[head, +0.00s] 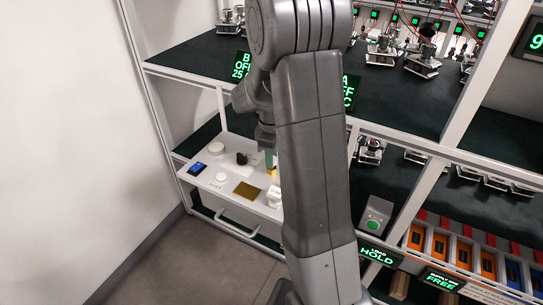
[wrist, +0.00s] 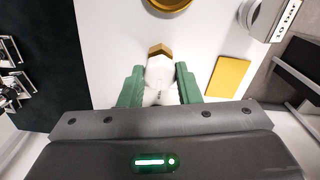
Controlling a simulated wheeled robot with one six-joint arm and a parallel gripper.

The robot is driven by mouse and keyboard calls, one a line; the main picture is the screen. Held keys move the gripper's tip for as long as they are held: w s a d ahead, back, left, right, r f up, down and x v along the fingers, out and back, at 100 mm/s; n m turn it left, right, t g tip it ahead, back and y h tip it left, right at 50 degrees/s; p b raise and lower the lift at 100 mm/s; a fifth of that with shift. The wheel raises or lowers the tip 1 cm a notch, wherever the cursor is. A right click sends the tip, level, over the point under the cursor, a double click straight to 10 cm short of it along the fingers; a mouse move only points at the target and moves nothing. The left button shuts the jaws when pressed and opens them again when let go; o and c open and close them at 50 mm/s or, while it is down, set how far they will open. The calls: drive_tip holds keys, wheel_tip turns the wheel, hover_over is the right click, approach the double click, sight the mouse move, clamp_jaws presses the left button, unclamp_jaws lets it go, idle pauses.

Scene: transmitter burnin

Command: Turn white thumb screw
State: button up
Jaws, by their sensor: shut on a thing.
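The white thumb screw (wrist: 160,72) is in the middle of the wrist view, with a brass-coloured hexagonal piece (wrist: 160,50) at its far end. My gripper (wrist: 159,80) has green fingers on both sides of the white screw and is shut on it. In the head view my gripper (head: 268,158) is low over the white panel (head: 212,186), next to a small yellow part (head: 271,171). My arm hides part of the panel there, and the screw itself cannot be made out in that view.
A lettered white part (wrist: 272,18) stands nearby. Shelving surrounds it.

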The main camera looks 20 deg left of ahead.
drive_tip(key=shift+n, duration=0.6)
drive_tip(key=o, duration=1)
wheel_tip(320, 180, up, 14)
drive_tip(key=shift+f, duration=0.1)
wheel_tip(320, 180, down, 14)
drive_tip(key=shift+r, duration=0.1)
idle(0.7)
drive_tip(key=shift+r, duration=0.1)
